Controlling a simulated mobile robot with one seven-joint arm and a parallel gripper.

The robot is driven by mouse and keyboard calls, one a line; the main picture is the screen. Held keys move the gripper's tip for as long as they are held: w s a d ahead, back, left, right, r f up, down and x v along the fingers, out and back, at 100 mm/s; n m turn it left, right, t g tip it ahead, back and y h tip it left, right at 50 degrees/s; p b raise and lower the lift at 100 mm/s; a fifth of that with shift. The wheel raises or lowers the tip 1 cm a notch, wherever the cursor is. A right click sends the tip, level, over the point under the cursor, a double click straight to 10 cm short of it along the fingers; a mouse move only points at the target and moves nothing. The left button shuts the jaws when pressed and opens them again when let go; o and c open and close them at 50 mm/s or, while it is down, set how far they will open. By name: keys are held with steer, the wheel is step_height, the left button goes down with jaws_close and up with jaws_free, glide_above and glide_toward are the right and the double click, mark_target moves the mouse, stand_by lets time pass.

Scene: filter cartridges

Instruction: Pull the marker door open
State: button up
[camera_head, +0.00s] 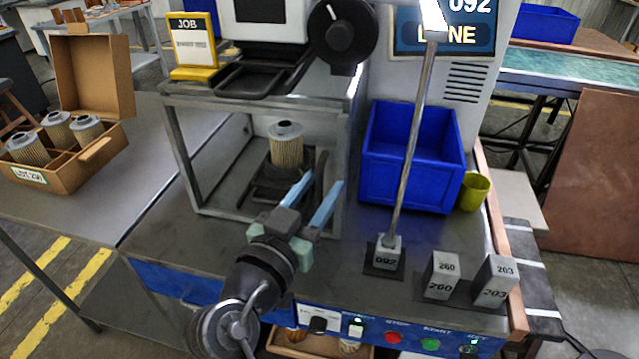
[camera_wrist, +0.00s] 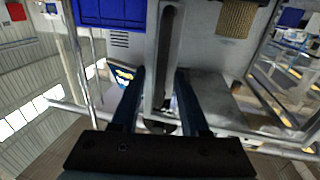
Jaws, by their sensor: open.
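The marker door is a grey metal frame (camera_head: 272,223) at the front of the marking station. A filter cartridge (camera_head: 285,145) stands upright on a dark fixture behind it. My gripper (camera_head: 326,180) is at the right side of the frame, its two blue fingers apart. In the wrist view, a grey upright bar with a dark strip (camera_wrist: 168,45) shows between the open fingers (camera_wrist: 160,75). I see no clear finger contact with it. I cannot tell whether the door stands slightly ajar. The cartridge shows at the top of the wrist view (camera_wrist: 237,18).
A blue bin (camera_head: 410,160) and a yellow cup (camera_head: 473,191) stand right of the station. Blocks 260 (camera_head: 441,277) and 203 (camera_head: 495,283) sit front right. A cardboard box (camera_head: 75,172) of cartridges is left.

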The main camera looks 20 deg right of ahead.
steer(key=shift+w+d, duration=0.25)
jaws_close()
stand_by(1.4)
